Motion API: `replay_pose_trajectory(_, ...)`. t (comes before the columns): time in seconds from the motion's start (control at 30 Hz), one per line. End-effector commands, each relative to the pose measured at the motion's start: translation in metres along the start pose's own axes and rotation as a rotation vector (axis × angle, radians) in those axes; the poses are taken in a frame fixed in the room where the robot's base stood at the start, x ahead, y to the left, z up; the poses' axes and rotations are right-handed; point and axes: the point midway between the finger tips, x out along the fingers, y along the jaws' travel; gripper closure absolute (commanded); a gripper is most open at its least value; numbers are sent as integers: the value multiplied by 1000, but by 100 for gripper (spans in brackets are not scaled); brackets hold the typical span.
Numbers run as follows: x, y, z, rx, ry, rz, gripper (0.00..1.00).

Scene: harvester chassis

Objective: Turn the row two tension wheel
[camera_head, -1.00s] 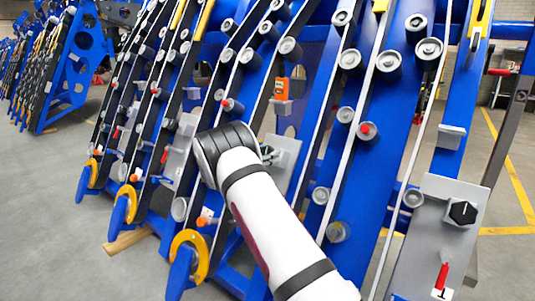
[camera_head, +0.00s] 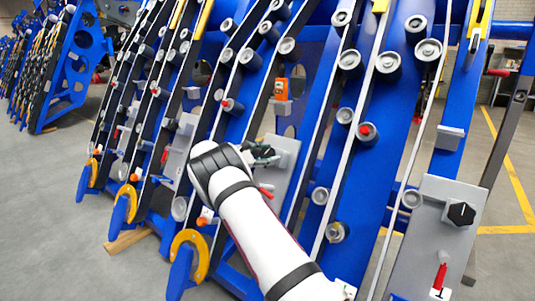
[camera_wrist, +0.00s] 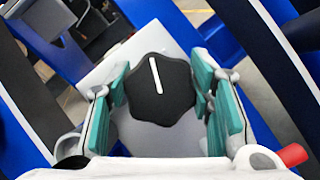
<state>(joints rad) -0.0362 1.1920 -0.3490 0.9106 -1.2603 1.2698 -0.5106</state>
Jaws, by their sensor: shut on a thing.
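The row two tension wheel (camera_wrist: 160,100) is a black lobed knob with a white line mark, on a pale grey plate (camera_wrist: 122,58) in the wrist view. Its line points up and slightly left. My gripper (camera_wrist: 162,80) has teal-padded fingers on the left and right sides of the wheel and is shut on it. In the head view, my gripper (camera_head: 262,156) is at the grey plate (camera_head: 284,155) of a middle row. My wrist hides part of that area, and the wheel is hard to make out there.
Blue slanted row frames with rollers and belts stand close on both sides. A red handle (camera_head: 266,190) is just below my gripper; a red tip (camera_wrist: 292,155) shows in the wrist view. Another black knob (camera_head: 461,213) is on the right row's plate. Open floor (camera_head: 60,220) lies left.

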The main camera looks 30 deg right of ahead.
Motion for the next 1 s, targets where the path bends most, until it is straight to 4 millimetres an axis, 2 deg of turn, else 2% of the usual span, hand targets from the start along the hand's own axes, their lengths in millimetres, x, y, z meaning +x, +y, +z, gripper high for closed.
replay_pose_trajectory(0.5, 0, -1, 0, 22, 1, -14, 80)
replay_pose_trajectory(0.53, 0, -1, 0, 22, 1, -14, 48)
replay_pose_trajectory(0.6, 0, -1, 0, 22, 1, -14, 32)
replay_pose_trajectory(1.0, -5, 0, 0, 22, 1, -12, 32)
